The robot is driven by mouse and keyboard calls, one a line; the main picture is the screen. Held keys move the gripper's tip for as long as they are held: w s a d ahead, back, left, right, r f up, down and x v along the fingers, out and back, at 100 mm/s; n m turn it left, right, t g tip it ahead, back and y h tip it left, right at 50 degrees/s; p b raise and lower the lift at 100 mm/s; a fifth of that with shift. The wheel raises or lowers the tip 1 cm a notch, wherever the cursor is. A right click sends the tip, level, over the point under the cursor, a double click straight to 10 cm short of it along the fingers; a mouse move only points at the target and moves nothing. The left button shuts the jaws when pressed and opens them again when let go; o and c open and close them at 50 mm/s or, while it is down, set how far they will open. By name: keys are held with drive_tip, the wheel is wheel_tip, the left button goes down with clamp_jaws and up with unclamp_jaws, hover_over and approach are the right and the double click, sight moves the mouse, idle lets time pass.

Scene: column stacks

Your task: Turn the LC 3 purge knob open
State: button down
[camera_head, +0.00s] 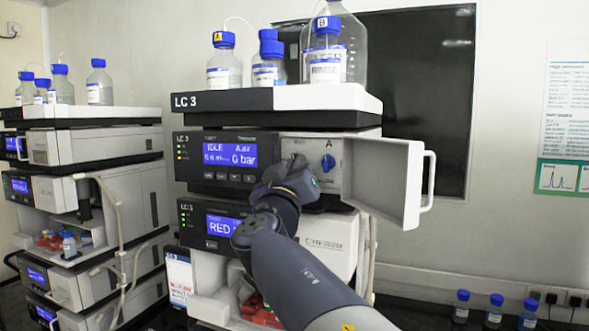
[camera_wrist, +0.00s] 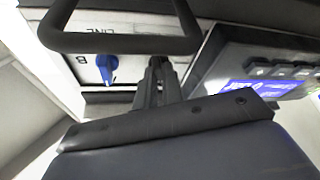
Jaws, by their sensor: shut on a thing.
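The LC 3 stack (camera_head: 225,100) stands in the middle of the head view, with its name on the dark top strip. Its upper module has a lit display (camera_head: 230,154) reading 0 bar, and right of it a pale panel (camera_head: 312,148) behind an open door. A blue knob (camera_head: 328,163) shows on this panel; it also shows in the wrist view (camera_wrist: 107,68), beside the fingers. My gripper (camera_head: 297,165) is at the panel, left of the blue knob. Its fingers (camera_wrist: 155,72) are shut on the purge knob, which they hide.
The white door (camera_head: 385,185) stands open to the right of the panel, close to my arm, with a handle on its outer edge. Blue-capped bottles (camera_head: 325,66) stand on top of the stack. Another stack (camera_head: 100,180) is at the left.

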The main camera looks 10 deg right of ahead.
drive_tip(key=shift+s+d+r+n+g+y+p, duration=0.25)
drive_tip(key=shift+n+y, duration=0.6)
drive_tip(key=shift+n, duration=1.5)
drive_tip(key=shift+w+a+r+n+g+y+p, duration=0.15)
drive_tip(key=shift+n+g+y, duration=0.5)
drive_tip(key=shift+n, duration=1.75)
drive_tip(key=shift+s+d+r+n+g+y+p, duration=0.25)
drive_tip(key=shift+n+y, duration=0.85)
drive_tip(key=shift+n, duration=1.25)
drive_tip(key=shift+w+a+f, duration=0.1)
drive_tip(key=shift+w+f, duration=0.1)
drive_tip(key=c, duration=1.5)
unclamp_jaws()
drive_tip(key=shift+c, duration=0.2)
